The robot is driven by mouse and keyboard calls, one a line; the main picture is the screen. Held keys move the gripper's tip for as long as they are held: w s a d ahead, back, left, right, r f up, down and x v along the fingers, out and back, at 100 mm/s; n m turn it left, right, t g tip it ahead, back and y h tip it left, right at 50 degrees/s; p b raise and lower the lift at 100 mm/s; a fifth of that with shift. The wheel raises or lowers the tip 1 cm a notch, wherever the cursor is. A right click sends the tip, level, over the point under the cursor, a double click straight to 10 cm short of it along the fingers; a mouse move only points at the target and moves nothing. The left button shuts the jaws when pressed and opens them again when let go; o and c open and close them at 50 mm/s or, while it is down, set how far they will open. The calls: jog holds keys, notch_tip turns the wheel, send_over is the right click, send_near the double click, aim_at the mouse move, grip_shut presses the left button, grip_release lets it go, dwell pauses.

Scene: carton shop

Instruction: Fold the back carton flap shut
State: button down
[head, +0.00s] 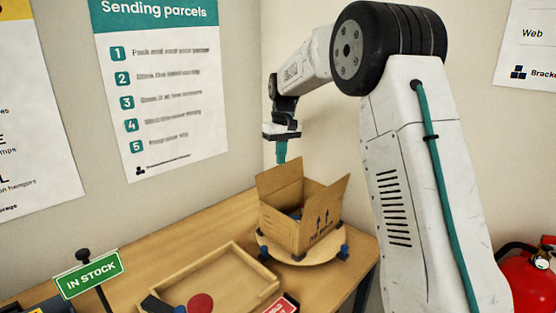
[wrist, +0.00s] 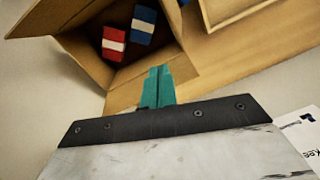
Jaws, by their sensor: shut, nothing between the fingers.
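The brown carton (head: 292,232) stands open on a round wooden board. Its back flap (head: 279,178) stands up at the far side, and another flap (head: 328,200) stands raised at the right. My gripper (head: 281,158) points down just above the back flap's top edge; contact cannot be told. In the wrist view my gripper (wrist: 158,72) has its teal fingers together and empty, beside the carton opening. Inside the carton (wrist: 88,68) lie a red item (wrist: 114,42) and a blue item (wrist: 142,24), each with a white band.
A shallow wooden tray (head: 222,278) lies left of the carton on the table (head: 165,250). A red disc (head: 200,303) is at its front. A green IN STOCK sign (head: 88,274) stands at the left. The wall is close behind the carton.

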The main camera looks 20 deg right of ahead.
jog(key=n, duration=0.1)
send_over(282, 176)
jog(key=a, duration=0.2)
jog(key=f, duration=0.1)
jog(key=w+r+n+t, duration=0.2)
jog(key=w+r, duration=0.2)
notch_tip(282, 176, down, 10)
jog(key=w, duration=0.2)
jog(key=shift+s+d+r, duration=0.2)
jog(key=shift+s, duration=0.45)
jog(key=shift+s+d+r, duration=0.2)
jog(key=shift+s+d, duration=0.05)
jog(key=shift+s, duration=0.4)
jog(key=shift+s+d+r, duration=0.2)
jog(key=shift+s, duration=0.45)
jog(key=shift+d, duration=0.1)
